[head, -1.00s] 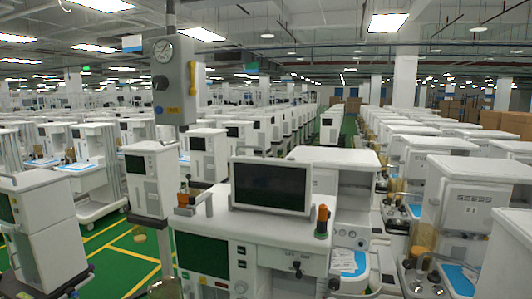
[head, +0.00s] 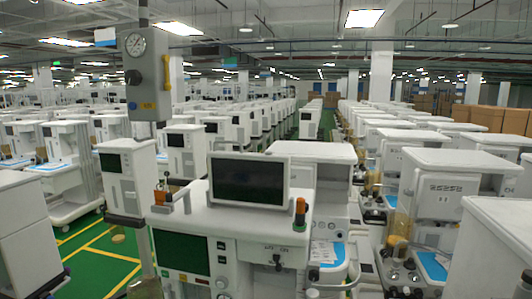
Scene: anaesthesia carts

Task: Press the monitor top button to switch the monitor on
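The monitor (head: 248,180) is a white-framed flat screen, dark, standing on top of the nearest anaesthesia cart (head: 225,222) in the middle of the head view. A thin top edge of its frame shows, but I cannot make out a button on it. A second dark green screen (head: 182,252) is set into the cart's front below. My gripper is not in view.
A grey post with a gauge box (head: 146,78) stands left of the cart. An orange-capped part (head: 300,211) sits right of the monitor. Rows of similar carts (head: 440,185) fill the right side. Green floor (head: 95,240) is open at left.

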